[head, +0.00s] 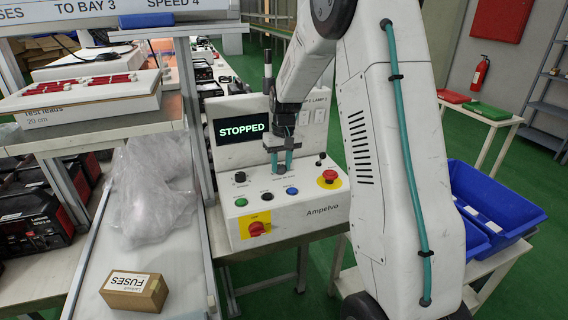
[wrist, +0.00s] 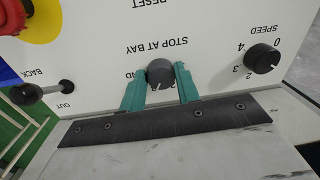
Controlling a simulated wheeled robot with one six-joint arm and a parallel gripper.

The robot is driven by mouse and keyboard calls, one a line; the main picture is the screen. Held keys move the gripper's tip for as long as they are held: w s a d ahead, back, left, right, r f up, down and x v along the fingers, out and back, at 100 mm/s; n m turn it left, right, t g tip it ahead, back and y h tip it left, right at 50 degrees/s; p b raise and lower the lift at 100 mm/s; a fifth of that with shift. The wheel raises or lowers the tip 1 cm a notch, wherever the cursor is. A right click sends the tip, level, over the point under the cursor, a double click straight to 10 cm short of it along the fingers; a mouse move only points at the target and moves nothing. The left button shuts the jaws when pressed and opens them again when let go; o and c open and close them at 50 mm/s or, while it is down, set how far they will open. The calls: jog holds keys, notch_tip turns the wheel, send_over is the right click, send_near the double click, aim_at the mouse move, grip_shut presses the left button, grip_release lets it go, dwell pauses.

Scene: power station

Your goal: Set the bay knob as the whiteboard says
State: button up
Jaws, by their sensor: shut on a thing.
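The control box (head: 320,215) has a sloped panel with buttons and knobs. My gripper (head: 281,160) reaches down over it. In the wrist view the two teal fingers of my gripper (wrist: 160,88) are shut on the dark round bay knob (wrist: 159,72), beside the label "STOP AT BAY". The fingers partly hide its scale, so I cannot tell its setting surely. The speed knob (wrist: 262,59) is to its right, apart from the fingers. The sign board (head: 120,14) at the top left is cut off; it shows "TO BAY 3" and "SPEED 4". The display (head: 241,128) reads "STOPPED".
A red emergency stop (head: 329,176) on yellow and a small black lever (wrist: 45,91) are near the knobs. A red switch (head: 257,228) is on the box front. A "FUSES" carton (head: 135,291) lies on the conveyor at left. Blue bins (head: 512,212) stand at right.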

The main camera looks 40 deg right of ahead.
aim_at(282, 166)
jog(key=shift+d+f+n, duration=0.1)
jog(key=shift+n, duration=1.9)
jog(key=o, duration=1)
jog(key=shift+c, duration=0.2)
jog(key=shift+w+r, duration=0.1)
jog(key=shift+r, duration=0.1)
jog(key=r, duration=0.7)
jog(key=shift+d+r, duration=0.2)
jog(key=shift+r, duration=0.05)
